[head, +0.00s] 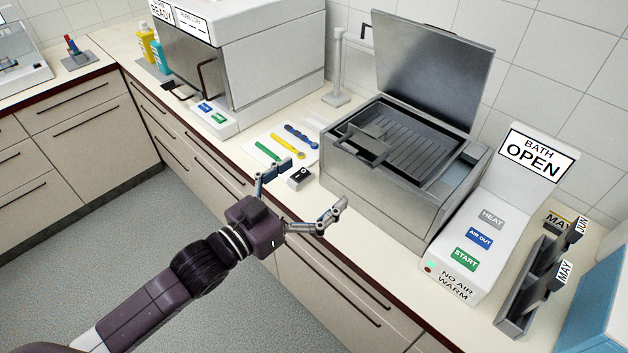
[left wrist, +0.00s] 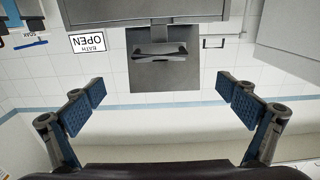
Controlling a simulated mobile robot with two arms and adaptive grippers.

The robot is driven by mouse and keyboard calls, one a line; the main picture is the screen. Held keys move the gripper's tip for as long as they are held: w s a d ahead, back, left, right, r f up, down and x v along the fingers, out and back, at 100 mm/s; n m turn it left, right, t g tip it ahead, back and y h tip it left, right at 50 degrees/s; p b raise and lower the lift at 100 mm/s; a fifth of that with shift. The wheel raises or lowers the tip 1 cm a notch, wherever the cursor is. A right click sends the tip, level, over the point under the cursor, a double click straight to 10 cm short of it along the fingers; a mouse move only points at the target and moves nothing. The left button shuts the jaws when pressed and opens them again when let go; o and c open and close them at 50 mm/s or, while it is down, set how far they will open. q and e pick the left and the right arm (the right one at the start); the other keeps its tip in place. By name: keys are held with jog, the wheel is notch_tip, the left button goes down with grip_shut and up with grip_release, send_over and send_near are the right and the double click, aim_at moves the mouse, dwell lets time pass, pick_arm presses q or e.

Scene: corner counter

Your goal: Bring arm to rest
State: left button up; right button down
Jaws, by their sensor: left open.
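My left gripper (head: 302,196) is open and empty in the head view, in front of the counter's edge, with its fingers spread wide. Its arm comes in from the lower left. In the left wrist view, the two blue-padded fingers (left wrist: 160,105) stand far apart with nothing between them. Beyond them that view shows the tiled wall and a grey metal box with a handle. My right gripper is in neither view.
A metal bath (head: 400,210) with its lid raised stands on the counter beside a panel reading "BATH OPEN" (head: 490,225). A white machine (head: 250,50) stands at the back left. Colored tools (head: 290,145) lie near the gripper. Grey floor (head: 150,235) is clear.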

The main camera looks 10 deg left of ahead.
pick_arm(q)
jog(key=shift+f, duration=0.1)
jog(key=w+a+f+n+g+y+b, duration=0.1)
jog(key=w+a+f+y, duration=0.2)
jog(key=f, duration=0.8)
jog(key=a+f+n+y+b, duration=0.15)
jog(key=a+f, duration=0.35)
jog(key=f, duration=0.6)
jog(key=s+a+f+n+g+y+b, duration=0.15)
jog(key=s+a+f, duration=0.25)
jog(key=f, duration=0.7)
jog(key=s+a+f+g+y, duration=0.2)
jog(key=s+a+f+y, duration=0.15)
jog(key=f, duration=0.85)
jog(key=s+a+f+g+b, duration=0.25)
jog(key=s+f+g, duration=0.25)
jog(key=s+f, duration=1.25)
jog(key=s+d+f+g, duration=0.1)
jog(key=s+f, duration=0.3)
jog(key=s, duration=0.6)
jog(key=s+f+g+y, duration=0.1)
jog(key=s+f+g, duration=0.2)
jog(key=s, duration=0.8)
jog(key=shift+s+d+f+n, duration=0.3)
jog(key=shift+d+f+n, duration=0.1)
jog(key=shift+f, duration=0.25)
